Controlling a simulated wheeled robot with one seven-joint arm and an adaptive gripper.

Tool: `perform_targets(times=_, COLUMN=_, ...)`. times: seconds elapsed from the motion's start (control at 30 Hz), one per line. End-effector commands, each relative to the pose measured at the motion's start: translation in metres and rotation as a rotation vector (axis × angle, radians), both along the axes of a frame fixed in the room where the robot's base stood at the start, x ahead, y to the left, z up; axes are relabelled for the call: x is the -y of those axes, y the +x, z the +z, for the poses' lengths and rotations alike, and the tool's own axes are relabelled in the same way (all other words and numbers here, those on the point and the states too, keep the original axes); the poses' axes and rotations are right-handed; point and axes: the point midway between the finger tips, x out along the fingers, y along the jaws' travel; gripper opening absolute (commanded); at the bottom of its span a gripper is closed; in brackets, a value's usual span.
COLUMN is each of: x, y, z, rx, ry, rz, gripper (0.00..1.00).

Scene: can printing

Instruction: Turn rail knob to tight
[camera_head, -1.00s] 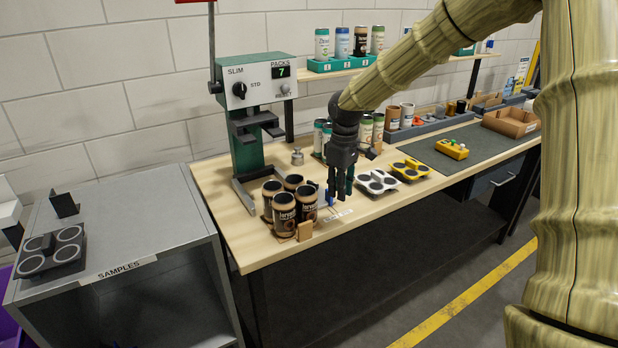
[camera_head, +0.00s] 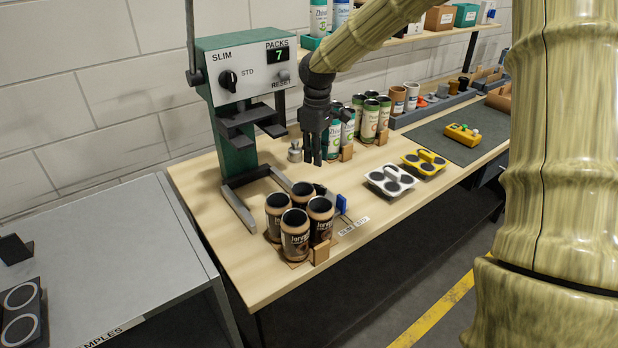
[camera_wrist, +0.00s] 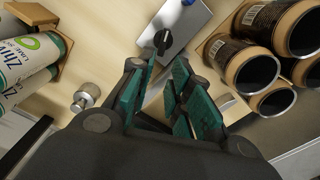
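The rail knob (camera_wrist: 162,40) is a small black knob on a light grey plate (camera_wrist: 178,28) in the wrist view. My gripper (camera_head: 318,158) hangs pointing down above the bench, behind the cans and apart from the knob. In the wrist view its teal-padded fingers (camera_wrist: 166,75) are parted and empty, with the knob beyond their tips.
Several dark cans (camera_head: 295,233) stand close by at the bench's front left. A green press (camera_head: 238,130) stands behind them, with a small metal weight (camera_head: 294,151) beside it. Green-white cans (camera_head: 333,140) and a white holder (camera_head: 391,181) lie right.

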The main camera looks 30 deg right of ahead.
Motion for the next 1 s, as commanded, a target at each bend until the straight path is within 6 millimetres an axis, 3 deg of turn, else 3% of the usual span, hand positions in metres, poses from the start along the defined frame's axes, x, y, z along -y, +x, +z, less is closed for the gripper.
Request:
perform_targets(times=0.6, x=0.001, y=0.003, z=-0.090, rx=-0.008, ry=0.000, rz=0.000, gripper=0.20)
perform_targets(times=1.0, x=-0.001, y=0.004, z=-0.105, rx=-0.006, ry=0.000, rz=0.001, gripper=0.20)
